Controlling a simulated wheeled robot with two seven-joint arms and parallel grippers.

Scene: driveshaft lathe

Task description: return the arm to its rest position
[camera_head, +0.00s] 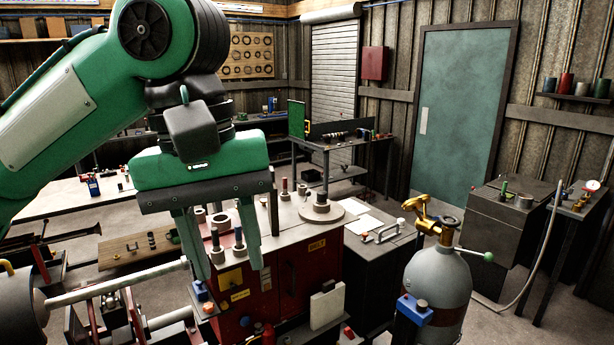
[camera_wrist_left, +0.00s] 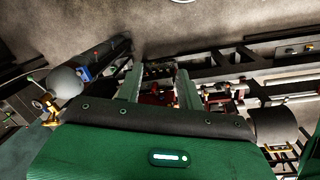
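My left arm (camera_head: 60,115), green with black joints, comes in from the left in the head view. My left gripper (camera_head: 230,272) points down, its two green fingers wide apart. It hangs in front of the red cabinet (camera_head: 292,277), and nothing shows between the fingers. In the left wrist view the gripper (camera_wrist_left: 160,88) is also open and empty above the machinery. My right arm and right gripper are not in view.
A lathe with a metal shaft (camera_head: 120,284) lies at the lower left. A grey gas cylinder (camera_head: 437,285) with a brass valve stands right of the cabinet. Workbenches line the back, and a teal door (camera_head: 462,110) is behind. Open floor lies before the door.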

